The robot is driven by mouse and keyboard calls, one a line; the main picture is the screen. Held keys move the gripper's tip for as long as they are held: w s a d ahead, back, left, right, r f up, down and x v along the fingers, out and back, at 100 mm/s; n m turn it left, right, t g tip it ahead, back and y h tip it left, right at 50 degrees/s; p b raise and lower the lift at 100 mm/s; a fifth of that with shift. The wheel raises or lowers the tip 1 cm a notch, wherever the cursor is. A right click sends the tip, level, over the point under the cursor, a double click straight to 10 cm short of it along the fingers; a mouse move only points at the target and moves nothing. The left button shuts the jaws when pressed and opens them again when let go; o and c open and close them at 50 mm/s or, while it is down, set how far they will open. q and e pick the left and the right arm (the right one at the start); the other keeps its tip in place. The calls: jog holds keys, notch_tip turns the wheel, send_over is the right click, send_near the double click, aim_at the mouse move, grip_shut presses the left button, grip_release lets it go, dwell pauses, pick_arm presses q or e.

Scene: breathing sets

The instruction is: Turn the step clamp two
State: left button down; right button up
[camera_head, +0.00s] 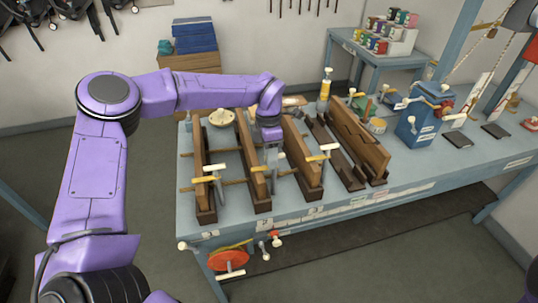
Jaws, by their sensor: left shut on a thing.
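The step clamp two (267,174) is the middle one of three clamps with pale T-shaped handles and brass bars. It sits at the second wooden board from the left on the blue-grey bench. My left gripper (271,148) reaches down over this clamp from behind and is shut on its pale handle. The fingertips are small and partly hidden, so the exact grip is hard to see. Clamp one (209,179) is to the left and clamp three (322,157) to the right. My right gripper is not in view.
Upright wooden boards (301,152) stand in dark bases on the bench (390,187). A round pale disc (222,117) lies behind. A blue box (416,125) stands to the right. A red wheel (228,260) hangs at the bench front. The bench's front right strip is clear.

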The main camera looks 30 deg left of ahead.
pick_arm(q)
jog(key=shift+s+f, duration=0.1)
jog(key=shift+f, duration=0.05)
jog(key=c, duration=1.3)
grip_release()
jog(key=shift+d, duration=0.1)
jog(key=shift+o, duration=1)
jog(key=shift+w+d+f, duration=0.1)
jog(key=shift+w, duration=0.25)
notch_tip(320, 180, up, 10)
jog(key=w+a+b, duration=0.1)
jog(key=b, duration=0.1)
jog(key=shift+w+a+r+b, duration=0.2)
jog(key=shift+w+a+b, duration=0.05)
jog(key=shift+b, duration=0.05)
